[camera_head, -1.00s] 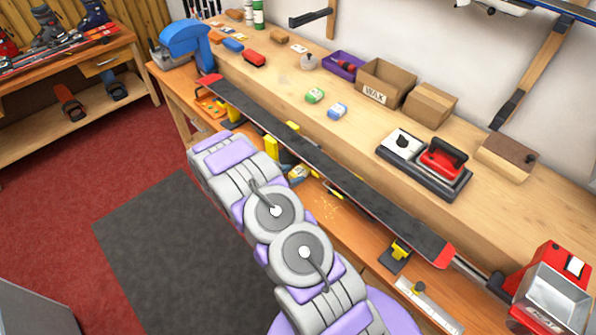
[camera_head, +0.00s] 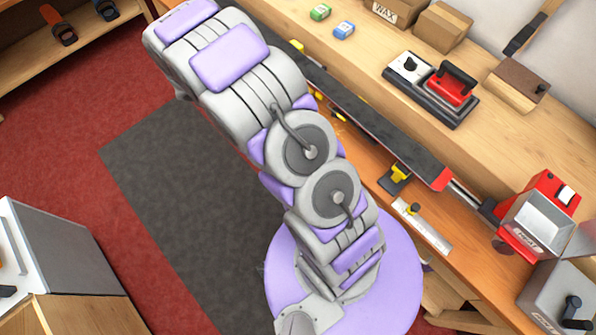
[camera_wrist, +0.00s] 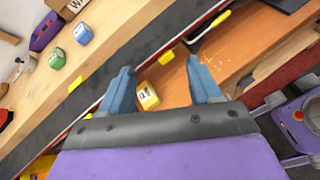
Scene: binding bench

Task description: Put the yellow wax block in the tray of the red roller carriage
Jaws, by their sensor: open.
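The yellow wax block (camera_wrist: 148,96) lies on the orange lower bench surface in the wrist view, a pale label on its face. My gripper (camera_wrist: 158,83) is open. Its two blue fingers point toward the bench, with the block showing between them, nearer the left finger; I cannot tell the height gap. In the head view my arm hides the block and the gripper. The red roller carriage (camera_head: 551,190) sits at the right end of the ski in the head view. Its grey, open tray (camera_head: 540,218) faces up and looks empty.
A long dark ski (camera_head: 385,135) runs along the bench between the lower ledge and the raised shelf. A green block (camera_wrist: 56,60) and a blue block (camera_wrist: 83,33) lie on the shelf. A grey machine (camera_head: 565,300) stands at lower right.

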